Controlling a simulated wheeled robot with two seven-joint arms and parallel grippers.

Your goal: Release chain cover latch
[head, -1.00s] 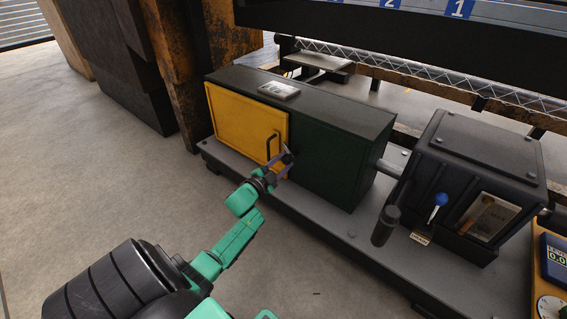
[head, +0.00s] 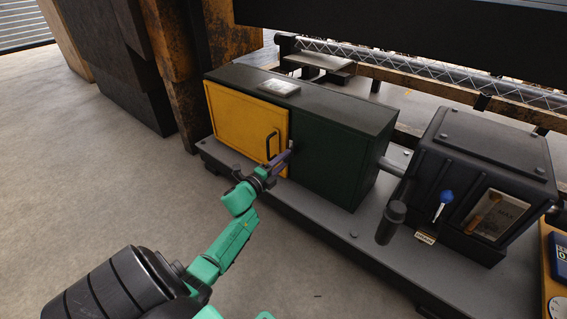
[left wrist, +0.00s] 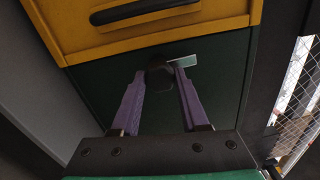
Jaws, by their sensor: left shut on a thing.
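The chain cover is a yellow panel (head: 235,120) with a black bar handle (head: 271,146), set flush in the dark green housing (head: 335,150). In the left wrist view the yellow panel (left wrist: 90,42) and its handle (left wrist: 140,10) fill the top. A dark round latch knob (left wrist: 158,73) with a pale plate (left wrist: 184,61) sits on the green face beside the panel's edge. My left gripper (head: 284,158) is at this edge, just right of the handle. Its purple fingers (left wrist: 160,78) are shut on the knob, one on each side. My right gripper is out of view.
A dark gearbox (head: 490,150) with a blue-knobbed lever (head: 443,198) and a black cylindrical post (head: 392,220) stand on the grey base (head: 350,235) to the right. Rusty posts (head: 222,50) rise behind on the left. The floor (head: 80,170) at left is clear.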

